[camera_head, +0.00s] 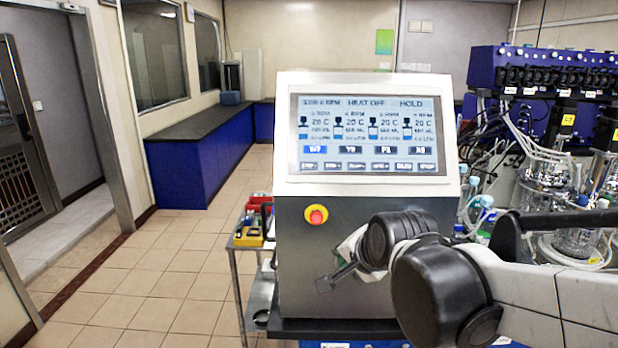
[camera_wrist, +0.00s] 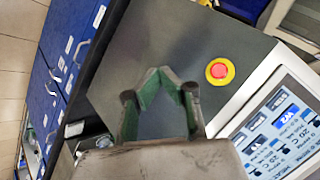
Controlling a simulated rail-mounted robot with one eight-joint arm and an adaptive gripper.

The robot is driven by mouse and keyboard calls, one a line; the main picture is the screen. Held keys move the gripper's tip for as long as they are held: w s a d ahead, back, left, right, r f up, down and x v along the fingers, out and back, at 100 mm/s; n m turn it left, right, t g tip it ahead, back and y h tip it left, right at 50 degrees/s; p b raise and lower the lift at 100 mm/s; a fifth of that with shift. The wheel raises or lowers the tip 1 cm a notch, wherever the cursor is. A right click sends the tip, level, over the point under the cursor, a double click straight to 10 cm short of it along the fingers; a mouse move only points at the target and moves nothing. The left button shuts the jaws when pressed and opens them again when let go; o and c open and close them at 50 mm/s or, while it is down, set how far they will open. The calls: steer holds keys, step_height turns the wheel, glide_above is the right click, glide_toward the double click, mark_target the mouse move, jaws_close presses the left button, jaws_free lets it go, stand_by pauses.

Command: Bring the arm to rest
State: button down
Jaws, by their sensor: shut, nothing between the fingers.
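My arm reaches in from the right in the head view, in front of the controller cabinet. My gripper (camera_head: 326,284) is at the arm's end, in front of the cabinet's lower grey face, below the red button. In the wrist view my gripper (camera_wrist: 159,72) has its two green-lined fingers meeting at the tips, shut and empty. I cannot tell the exact gap between the fingertips and the cabinet.
The controller cabinet (camera_head: 292,247) bears a lit touchscreen (camera_head: 366,133) and a red emergency button (camera_head: 316,215). Glass bioreactor vessels (camera_head: 577,242) with tubing stand at the right, behind my arm. A small cart (camera_head: 247,241) stands left of the cabinet. Open tiled floor (camera_head: 160,275) lies further left.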

steer(key=s+d+f+n+g+h+b, duration=0.1)
steer(key=s+d+f+n+b, duration=0.3)
steer(key=s, duration=0.5)
steer(key=s+d+f+n+h+b, duration=0.1)
steer(key=s+d+f+n+b, duration=0.3)
steer(key=s+d+f, duration=0.4)
steer(key=shift+s+d+f+n+g+h+b, duration=0.3)
steer(key=shift+s+d+f+g, duration=0.1)
steer(key=shift+s, duration=0.15)
